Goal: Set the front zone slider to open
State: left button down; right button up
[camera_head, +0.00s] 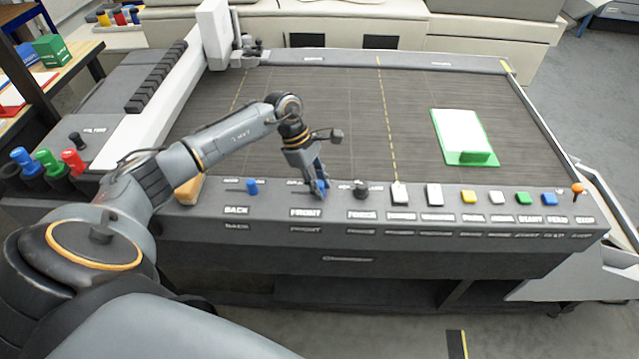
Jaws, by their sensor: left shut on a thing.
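The front zone slider (318,190) is on the control panel (350,240) along the table's near edge, above the FRONT label. Only a bit of its blue knob shows between my fingers, so I cannot tell its exact setting. My left gripper (319,191) points down at the panel and is shut on this knob. The matching blue BACK slider knob (252,187) stands free to its left. My right gripper is not in view.
A dark knob (361,190) sits just right of my gripper. Farther right are white, yellow, green and blue buttons and an orange-topped lever (577,188). A green board with a white sheet (458,130) lies on the dark bed. A white gantry (150,115) crosses at left.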

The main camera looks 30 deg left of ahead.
aim_at(298, 195)
pick_arm(q)
jog(key=s+a+b, duration=0.2)
jog(key=a, duration=0.1)
jog(key=s+a+b, duration=0.1)
jog(key=a+b, duration=0.1)
jog(key=shift+f, duration=0.2)
jog(key=shift+s+a+r, duration=0.1)
jog(key=shift+s+a, duration=0.05)
jog(key=shift+a, duration=0.1)
jog(key=shift+r, duration=0.1)
jog(key=c, duration=1.1)
grip_release()
jog(key=shift+o, duration=0.2)
jog(key=shift+a, duration=0.1)
